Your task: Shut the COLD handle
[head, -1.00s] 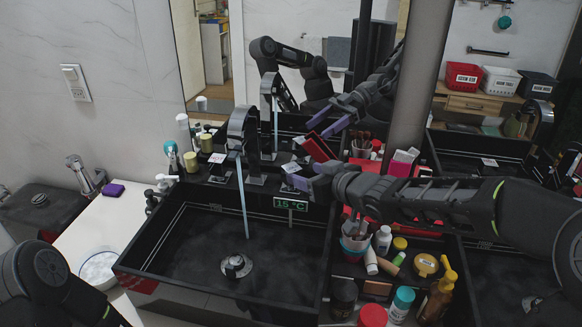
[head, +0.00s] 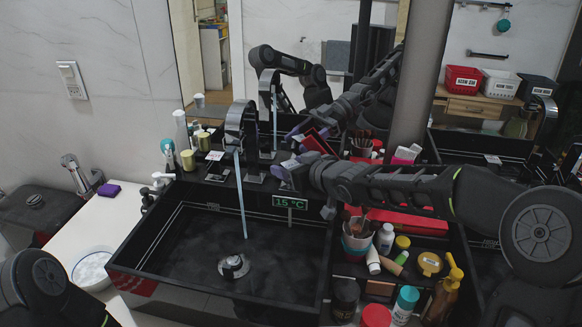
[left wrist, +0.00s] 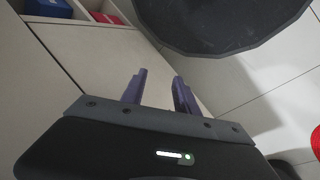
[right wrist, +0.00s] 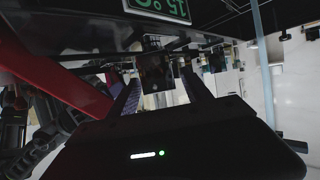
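The chrome faucet (head: 236,122) stands behind the left black basin (head: 195,238), and a thin stream of water (head: 241,200) runs from it. A green display (head: 290,202) reads 15 °C. My right gripper (head: 283,172) reaches in from the right, just right of the faucet base, and covers the spot where the COLD handle seems to be. In the right wrist view, its fingers (right wrist: 162,90) are apart with a small dark block (right wrist: 156,74) between or just beyond them; contact cannot be told. My left gripper (left wrist: 160,90) is open and empty, low and away from the faucet.
A white card (head: 214,156) with unreadable text is left of the faucet. Cups, bottles and brushes (head: 357,228) crowd the tray under my right forearm. A mirror (head: 330,80) rises close behind.

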